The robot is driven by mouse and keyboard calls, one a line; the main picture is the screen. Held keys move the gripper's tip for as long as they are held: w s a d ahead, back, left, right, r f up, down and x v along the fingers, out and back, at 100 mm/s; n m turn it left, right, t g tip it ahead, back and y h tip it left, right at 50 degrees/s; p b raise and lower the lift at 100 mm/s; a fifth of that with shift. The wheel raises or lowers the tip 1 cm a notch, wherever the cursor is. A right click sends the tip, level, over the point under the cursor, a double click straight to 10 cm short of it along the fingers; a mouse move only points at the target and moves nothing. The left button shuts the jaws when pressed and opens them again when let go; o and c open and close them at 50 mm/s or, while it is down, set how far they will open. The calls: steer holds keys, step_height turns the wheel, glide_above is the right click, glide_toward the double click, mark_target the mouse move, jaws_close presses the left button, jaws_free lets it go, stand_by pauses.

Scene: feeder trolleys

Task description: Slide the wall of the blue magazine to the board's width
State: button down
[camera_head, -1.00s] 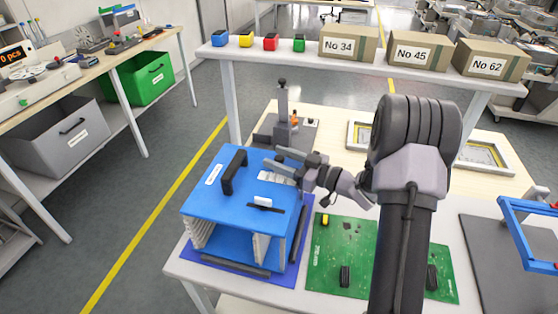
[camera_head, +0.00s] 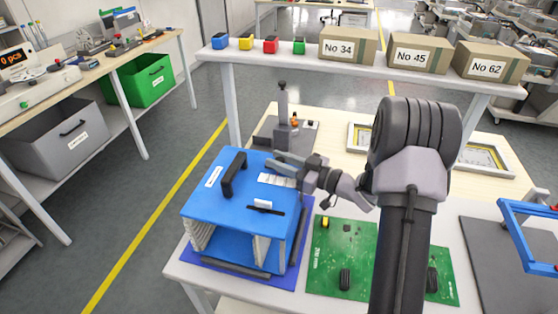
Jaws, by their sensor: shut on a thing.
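The blue magazine (camera_head: 222,200) stands on a blue mat on the table, its open front towards me. Pale ribbed walls show inside, one at the left (camera_head: 200,234) and one right of the middle (camera_head: 262,250). A white tab (camera_head: 262,204) stands at a dark slot in the top, near the front. My gripper (camera_head: 277,163) is at the rear right of the magazine's top. Its fingers are shut on a small part there, which they hide; it may be a rear tab of the wall. The green board (camera_head: 330,262) lies flat right of the magazine.
A black handle (camera_head: 234,172) rises from the magazine's top. A grey post fixture (camera_head: 283,110) stands behind. A blue frame (camera_head: 530,235) is at the right. A shelf with colored blocks and boxes (camera_head: 348,43) runs along the back.

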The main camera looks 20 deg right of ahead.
stand_by(0.8)
steer(key=shift+w+a, duration=0.55)
steer(key=shift+a, duration=0.3)
steer(key=c, duration=1.1)
jaws_free()
steer(key=shift+c, duration=0.2)
steer(key=p+v, duration=0.5)
steer(key=v, duration=1.2)
steer(key=shift+s+d, duration=0.2)
